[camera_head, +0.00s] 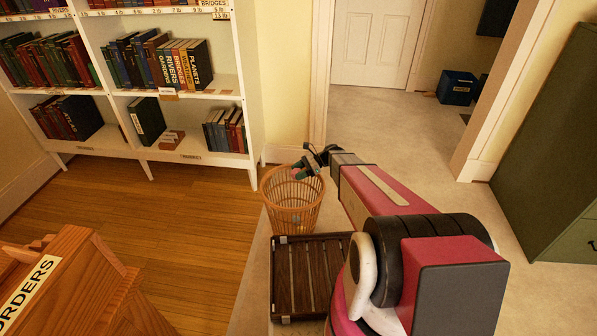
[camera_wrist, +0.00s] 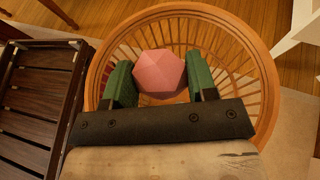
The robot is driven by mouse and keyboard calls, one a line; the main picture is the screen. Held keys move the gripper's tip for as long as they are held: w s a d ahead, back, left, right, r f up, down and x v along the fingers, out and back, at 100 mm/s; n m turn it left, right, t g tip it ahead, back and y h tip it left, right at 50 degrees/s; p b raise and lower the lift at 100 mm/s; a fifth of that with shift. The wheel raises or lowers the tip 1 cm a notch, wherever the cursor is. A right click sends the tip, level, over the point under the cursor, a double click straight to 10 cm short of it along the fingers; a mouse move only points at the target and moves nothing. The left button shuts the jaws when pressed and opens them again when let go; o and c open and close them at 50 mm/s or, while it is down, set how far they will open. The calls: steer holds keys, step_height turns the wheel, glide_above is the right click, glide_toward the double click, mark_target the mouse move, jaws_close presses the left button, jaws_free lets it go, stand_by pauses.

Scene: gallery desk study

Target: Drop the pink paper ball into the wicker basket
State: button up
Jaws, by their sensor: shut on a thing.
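The pink paper ball (camera_wrist: 160,72) is held between the two green fingers of my gripper (camera_wrist: 160,82) in the wrist view. Behind it in that view is the round opening of the wicker basket (camera_wrist: 262,75), so the ball lies over the inside of the basket. In the head view the wicker basket (camera_head: 292,208) stands upright on the floor in front of the bookcase. My gripper (camera_head: 300,171) is at its rim there, and only a little pink shows between the fingers. The exact height of the ball against the rim is hard to tell.
A dark slatted wooden crate or rack (camera_head: 305,270) stands just in front of the basket. A white bookcase (camera_head: 185,95) is behind to the left. A wooden desk piece (camera_head: 80,285) is at lower left. A green cabinet (camera_head: 555,150) stands at right. Open floor (camera_head: 410,130) leads to a doorway.

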steer(key=shift+f, duration=2.8)
steer(key=o, duration=1)
steer(key=shift+o, duration=0.2)
steer(key=v, duration=1.1)
